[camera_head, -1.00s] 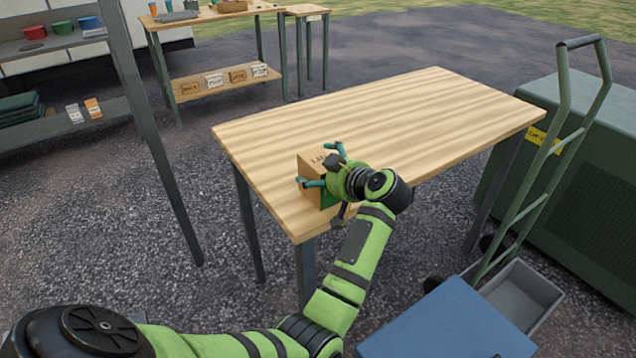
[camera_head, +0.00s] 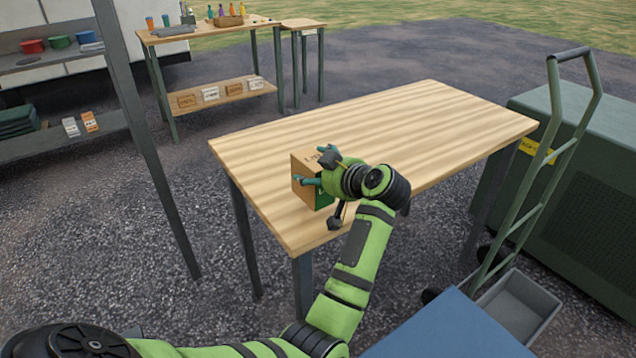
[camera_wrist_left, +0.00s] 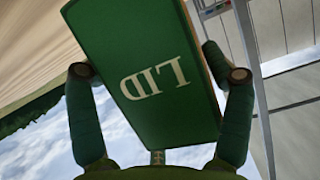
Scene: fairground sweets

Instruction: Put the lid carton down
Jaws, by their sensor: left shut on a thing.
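The lid carton is a brown box (camera_head: 304,168) with a dark green label face. In the head view it is at the near left part of the wooden table (camera_head: 400,130), upright; whether its base touches the top cannot be told. My left gripper (camera_head: 322,170) is shut on it from the near right side, hiding much of it. In the left wrist view the carton's green face (camera_wrist_left: 150,80) reads "LID" upside down, with a finger of my left gripper (camera_wrist_left: 158,95) on each side. My right gripper is not in view.
The rest of the tabletop is bare. A green hand truck (camera_head: 545,170) and a dark green cabinet (camera_head: 590,170) stand at the right. A blue surface (camera_head: 450,330) and a grey bin (camera_head: 520,305) are at the lower right. A shelf upright (camera_head: 145,130) rises at the left.

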